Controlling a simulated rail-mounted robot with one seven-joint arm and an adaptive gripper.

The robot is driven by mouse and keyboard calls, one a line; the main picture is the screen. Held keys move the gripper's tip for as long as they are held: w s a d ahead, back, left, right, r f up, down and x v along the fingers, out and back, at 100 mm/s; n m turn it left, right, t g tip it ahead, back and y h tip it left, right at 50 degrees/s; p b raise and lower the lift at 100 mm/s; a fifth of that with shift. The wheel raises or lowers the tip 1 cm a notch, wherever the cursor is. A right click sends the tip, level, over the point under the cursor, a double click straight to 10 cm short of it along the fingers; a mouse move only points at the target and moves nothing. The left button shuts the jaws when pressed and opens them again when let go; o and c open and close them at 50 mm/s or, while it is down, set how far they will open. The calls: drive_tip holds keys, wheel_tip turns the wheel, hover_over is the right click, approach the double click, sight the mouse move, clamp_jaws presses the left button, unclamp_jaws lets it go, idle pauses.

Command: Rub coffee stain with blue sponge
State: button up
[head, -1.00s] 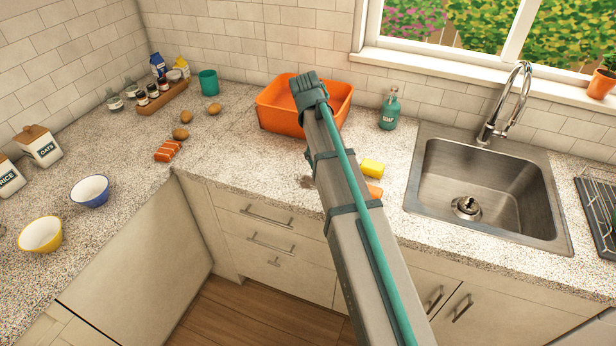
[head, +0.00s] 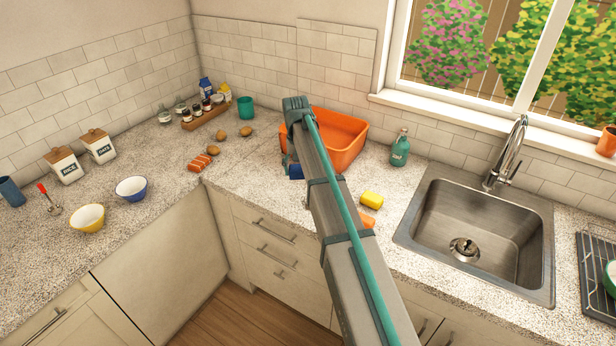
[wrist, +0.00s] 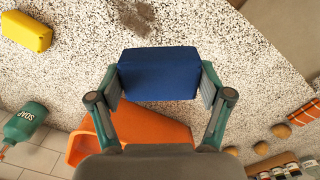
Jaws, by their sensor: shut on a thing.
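The blue sponge (wrist: 158,75) is a dark blue block between the two fingers of my gripper (wrist: 162,82), which is shut on it. In the head view, part of the blue sponge (head: 296,172) shows left of my arm, in front of the orange tub. The brown coffee stain (wrist: 137,16) is on the speckled counter at the top of the wrist view, apart from the sponge in the picture. The arm hides most of my gripper in the head view; the sponge's height above the counter is unclear.
The orange tub (head: 345,142) stands behind the sponge. A yellow sponge (head: 372,200), an orange block (head: 367,220) and a soap bottle (head: 400,150) are right of my arm, before the sink (head: 480,235).

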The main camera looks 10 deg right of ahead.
drive_tip(key=shift+f, duration=0.2)
drive_tip(key=shift+w+a+f+b, duration=0.1)
drive_tip(key=shift+w+f+b, duration=0.25)
drive_tip(key=shift+f, duration=0.25)
wheel_tip(320, 180, down, 4)
drive_tip(key=shift+s+r+b, duration=0.1)
drive_tip(key=shift+r+b, duration=0.1)
drive_tip(key=shift+b, duration=0.8)
